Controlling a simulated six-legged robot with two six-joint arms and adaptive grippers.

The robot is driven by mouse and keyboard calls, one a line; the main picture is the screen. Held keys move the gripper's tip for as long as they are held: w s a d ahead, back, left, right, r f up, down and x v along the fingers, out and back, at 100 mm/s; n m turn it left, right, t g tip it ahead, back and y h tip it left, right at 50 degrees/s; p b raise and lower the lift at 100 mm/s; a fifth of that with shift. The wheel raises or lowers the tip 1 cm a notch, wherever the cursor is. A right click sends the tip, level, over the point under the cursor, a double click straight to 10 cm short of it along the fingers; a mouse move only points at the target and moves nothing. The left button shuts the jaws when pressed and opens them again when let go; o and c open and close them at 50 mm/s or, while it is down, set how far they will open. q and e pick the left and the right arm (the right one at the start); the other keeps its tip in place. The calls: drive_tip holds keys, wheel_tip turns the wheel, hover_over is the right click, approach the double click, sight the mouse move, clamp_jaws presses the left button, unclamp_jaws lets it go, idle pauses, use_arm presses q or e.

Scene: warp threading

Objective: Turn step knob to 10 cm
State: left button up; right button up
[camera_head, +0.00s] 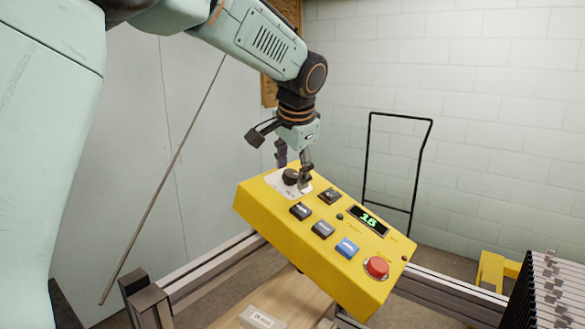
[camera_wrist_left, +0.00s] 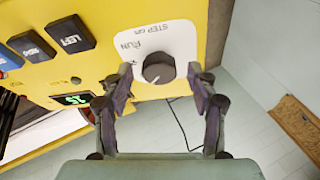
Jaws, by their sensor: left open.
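The black round step knob (camera_head: 291,177) sits on a white dial plate (camera_head: 272,186) at the upper left of the yellow control box (camera_head: 252,213). My left gripper (camera_head: 294,168) is over the knob, pointing down, with its fingers apart. In the left wrist view the knob (camera_wrist_left: 158,68) appears between the two open fingers (camera_wrist_left: 160,80), with a gap on each side. A light mark on the knob points toward the lower left there. The plate reads RUN and STEP. The green display (camera_head: 369,219) seems to read 15. My right gripper is not in view.
The box also carries dark buttons (camera_head: 322,230), a blue button (camera_head: 347,248) and a red stop button (camera_head: 376,267). A metal rail frame (camera_head: 215,262) runs below it. A black cart handle (camera_head: 369,160) stands behind, and a row of dark slats (camera_head: 553,292) is at right.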

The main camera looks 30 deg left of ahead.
use_arm(q)
drive_tip(key=v, duration=1.2)
drive_tip(key=shift+s, duration=0.1)
